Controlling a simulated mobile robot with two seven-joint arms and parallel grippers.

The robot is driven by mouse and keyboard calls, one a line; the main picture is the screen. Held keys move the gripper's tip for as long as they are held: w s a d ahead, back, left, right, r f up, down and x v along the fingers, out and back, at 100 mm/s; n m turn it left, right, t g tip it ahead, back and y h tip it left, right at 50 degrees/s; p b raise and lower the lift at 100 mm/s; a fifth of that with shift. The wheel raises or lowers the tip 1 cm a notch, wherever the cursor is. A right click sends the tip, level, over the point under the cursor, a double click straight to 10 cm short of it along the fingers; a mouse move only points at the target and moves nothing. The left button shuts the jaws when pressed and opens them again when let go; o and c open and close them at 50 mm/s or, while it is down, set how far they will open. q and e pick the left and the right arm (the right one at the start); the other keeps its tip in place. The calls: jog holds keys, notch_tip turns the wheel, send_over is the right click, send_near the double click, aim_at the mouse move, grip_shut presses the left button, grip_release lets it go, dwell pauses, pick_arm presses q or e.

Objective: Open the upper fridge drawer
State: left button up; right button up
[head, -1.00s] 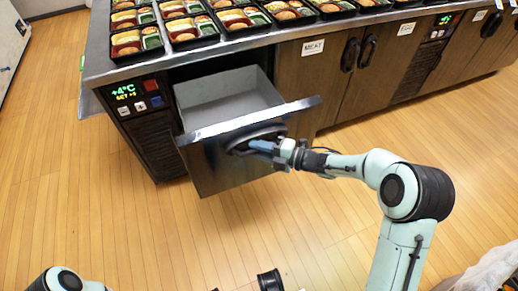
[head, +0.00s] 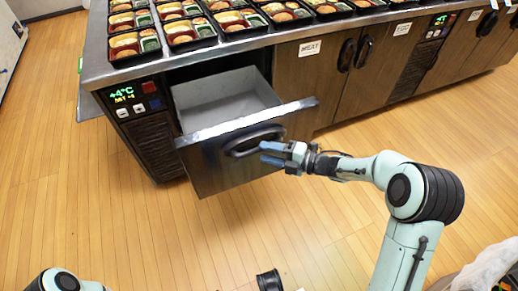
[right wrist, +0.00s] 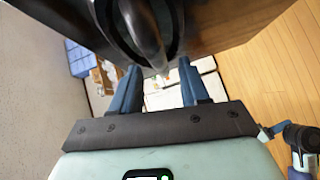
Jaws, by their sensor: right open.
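The upper fridge drawer (head: 225,165) is pulled out from under the counter. Its empty-looking grey inside (head: 228,98) shows in the head view. A dark handle (head: 255,140) is on its front; in the right wrist view the handle (right wrist: 148,32) is just ahead of the fingertips. My right gripper (head: 264,154) is open at the lower right of the handle, clear of it, with nothing between its blue fingers, which also show in the right wrist view (right wrist: 158,72). Part of my left arm shows at the lower left of the head view; its gripper is out of view.
The counter (head: 240,42) holds several filled bento trays (head: 188,30). A control panel (head: 128,97) is left of the drawer. Closed cabinet doors (head: 352,75) are to the right. The wooden floor (head: 130,225) in front is clear.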

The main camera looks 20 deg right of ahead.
pick_arm(q)
jog(key=shift+t, duration=0.6)
jog(key=w+r, duration=0.1)
jog(key=w+r+p, duration=0.1)
jog(key=w+r, duration=0.1)
jog(key=shift+d, duration=0.3)
pick_arm(e)
jog(key=v, duration=0.9)
jog(key=shift+s, duration=0.15)
jog(key=shift+d+r, duration=0.1)
